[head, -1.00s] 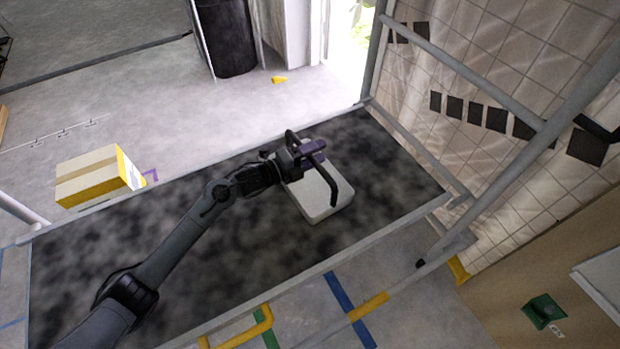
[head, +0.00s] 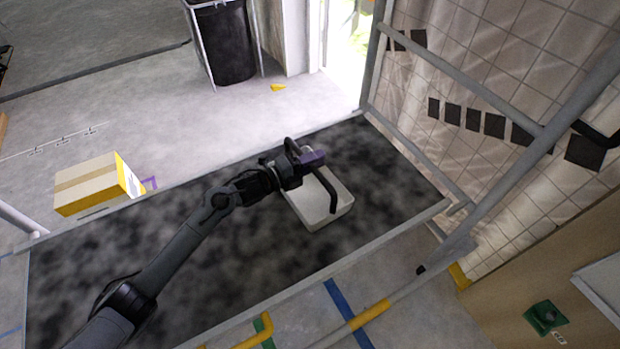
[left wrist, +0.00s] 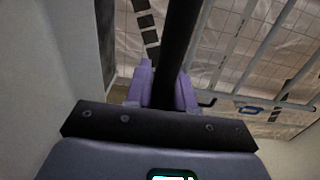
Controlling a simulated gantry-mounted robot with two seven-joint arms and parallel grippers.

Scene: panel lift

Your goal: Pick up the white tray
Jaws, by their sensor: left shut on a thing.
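The white tray (head: 303,208) is a shallow rounded block over the dark mottled surface, with its near side wall showing. A curved black handle bar (head: 328,193) arches over it. My left gripper (head: 312,160), with purple fingers, is shut on this bar above the tray's far part. In the left wrist view the purple fingers (left wrist: 160,92) close around the black bar (left wrist: 176,50). The gripper and bar hide part of the tray. I cannot tell clearly whether the tray's underside is clear of the surface. My right gripper is not in view.
The dark mottled surface (head: 130,245) has free room on both sides of the tray. Grey metal rails (head: 420,225) border it. A cardboard box (head: 90,185) stands beyond its left edge. A black bin (head: 228,45) stands at the back, and a tiled wall (head: 510,70) rises at the right.

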